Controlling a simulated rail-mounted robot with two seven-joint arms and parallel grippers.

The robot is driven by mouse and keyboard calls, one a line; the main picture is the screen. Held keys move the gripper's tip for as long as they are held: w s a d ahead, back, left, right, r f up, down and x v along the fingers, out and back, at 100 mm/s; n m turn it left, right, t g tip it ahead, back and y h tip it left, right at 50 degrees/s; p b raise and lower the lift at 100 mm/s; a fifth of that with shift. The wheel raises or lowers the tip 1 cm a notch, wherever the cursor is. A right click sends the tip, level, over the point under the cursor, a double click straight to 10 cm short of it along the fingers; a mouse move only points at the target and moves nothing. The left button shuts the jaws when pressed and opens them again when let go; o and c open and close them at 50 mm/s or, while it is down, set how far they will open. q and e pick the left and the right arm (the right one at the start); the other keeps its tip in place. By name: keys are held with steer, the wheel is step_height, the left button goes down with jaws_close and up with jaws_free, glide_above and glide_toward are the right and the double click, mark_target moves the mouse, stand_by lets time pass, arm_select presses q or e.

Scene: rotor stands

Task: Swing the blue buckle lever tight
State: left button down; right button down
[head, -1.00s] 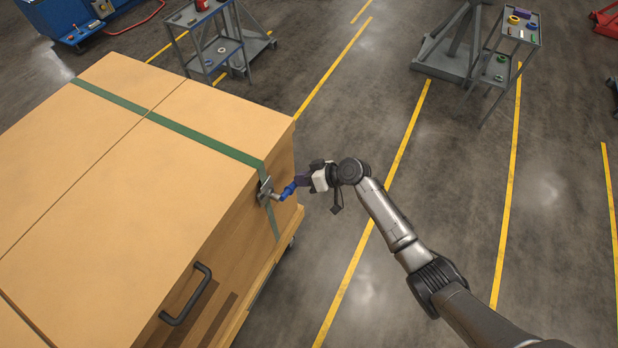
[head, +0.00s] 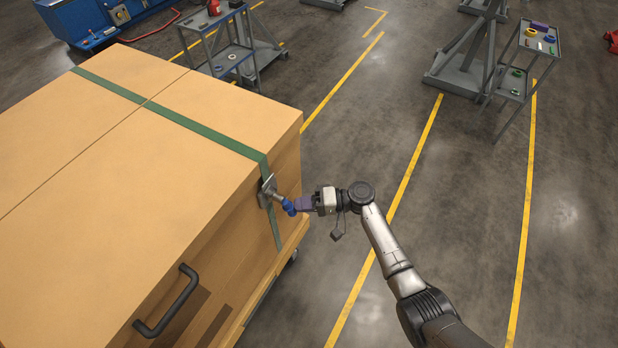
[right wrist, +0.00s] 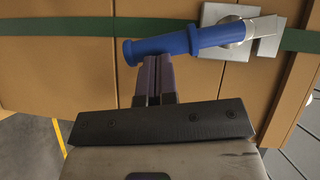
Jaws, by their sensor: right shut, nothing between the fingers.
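The blue buckle lever (head: 288,206) sticks out from a metal buckle (head: 267,191) on the side of a large tan crate. A green strap (head: 190,125) runs over the crate top and down through the buckle. In the right wrist view the blue lever grip (right wrist: 165,45) lies nearly level, with the metal buckle plate (right wrist: 228,30) at its right. My right gripper (head: 300,204) is shut with its purple fingers together. In the right wrist view the fingertips (right wrist: 153,62) are right at the lever's lower side, near its free end, with nothing between them. My left gripper is not in view.
The tan crate (head: 90,190) on a wheeled base fills the left, with a black handle (head: 168,302) on its side. Carts (head: 228,45) and (head: 520,75) a second cart with small parts stand at the back.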

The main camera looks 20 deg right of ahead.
steer(key=shift+s+a+f+m+y+b, duration=0.5)
steer(key=shift+s+a+m+y, duration=0.25)
steer(key=shift+m, duration=0.45)
steer(key=w+b+v, duration=0.1)
steer(key=w+v, duration=0.1)
steer(key=v, duration=1)
steer(key=shift+w+d, duration=0.2)
steer(key=shift+d, duration=0.5)
